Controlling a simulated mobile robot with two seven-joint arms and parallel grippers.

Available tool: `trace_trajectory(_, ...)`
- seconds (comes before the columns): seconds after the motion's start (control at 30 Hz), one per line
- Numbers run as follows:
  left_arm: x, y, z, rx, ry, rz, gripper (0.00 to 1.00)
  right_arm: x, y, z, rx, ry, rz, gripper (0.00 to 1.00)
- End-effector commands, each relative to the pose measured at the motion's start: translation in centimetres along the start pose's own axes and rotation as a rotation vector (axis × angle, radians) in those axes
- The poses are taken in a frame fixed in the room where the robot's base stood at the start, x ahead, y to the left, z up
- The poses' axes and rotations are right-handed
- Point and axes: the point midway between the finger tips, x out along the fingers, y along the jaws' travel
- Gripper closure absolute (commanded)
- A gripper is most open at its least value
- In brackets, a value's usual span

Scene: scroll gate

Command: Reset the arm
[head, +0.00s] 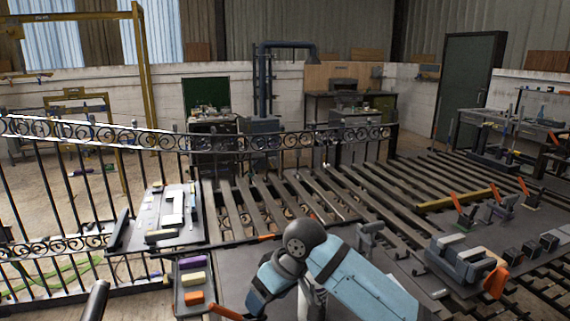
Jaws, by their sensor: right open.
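My right arm rises from the bottom edge, right of centre, and bends at a dark round joint. Its blue and black end part points down and left, with my right gripper (257,300) low over the dark bench (235,285). The gripper is open; its fingertips are hard to make out, and I see nothing held in it. My left gripper is not in view. The black scroll gate (180,141) runs behind the bench, with curled ironwork along its top rail.
A small board (192,282) with purple, yellow and orange blocks lies left of my right gripper. A dark tray (160,232) with pale pieces sits behind it. Grey clamps with orange handles (465,198) and a grey-blue device (462,260) stand to the right. Slatted bars (345,190) stretch behind the arm.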

Motion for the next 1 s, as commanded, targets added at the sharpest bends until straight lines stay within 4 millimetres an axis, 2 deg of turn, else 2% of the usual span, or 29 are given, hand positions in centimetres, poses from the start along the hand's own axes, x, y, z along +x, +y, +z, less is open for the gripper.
trace_trajectory(0.1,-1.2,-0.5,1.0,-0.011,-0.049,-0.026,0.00,3.2,0.0,2.1,0.067,0.125,-0.045,0.29)
trace_trajectory(0.27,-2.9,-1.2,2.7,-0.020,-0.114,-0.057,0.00,6.7,0.6,5.6,0.162,0.293,-0.048,0.29)
trace_trajectory(0.37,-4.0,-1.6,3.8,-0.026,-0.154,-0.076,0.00,8.4,1.1,8.4,0.222,0.387,-0.024,0.29)
trace_trajectory(0.5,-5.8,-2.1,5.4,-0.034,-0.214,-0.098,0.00,10.1,1.9,13.3,0.300,0.497,0.043,0.29)
trace_trajectory(0.57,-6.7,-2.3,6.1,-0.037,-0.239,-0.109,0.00,10.7,2.1,15.8,0.330,0.537,0.083,0.29)
trace_trajectory(0.73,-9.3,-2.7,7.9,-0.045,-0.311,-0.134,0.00,11.3,2.4,23.6,0.385,0.620,0.225,0.29)
trace_trajectory(0.9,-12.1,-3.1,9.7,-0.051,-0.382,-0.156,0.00,10.5,1.8,31.9,0.393,0.657,0.386,0.29)
trace_trajectory(1.0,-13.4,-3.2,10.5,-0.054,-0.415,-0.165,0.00,9.7,1.1,35.9,0.377,0.661,0.465,0.29)
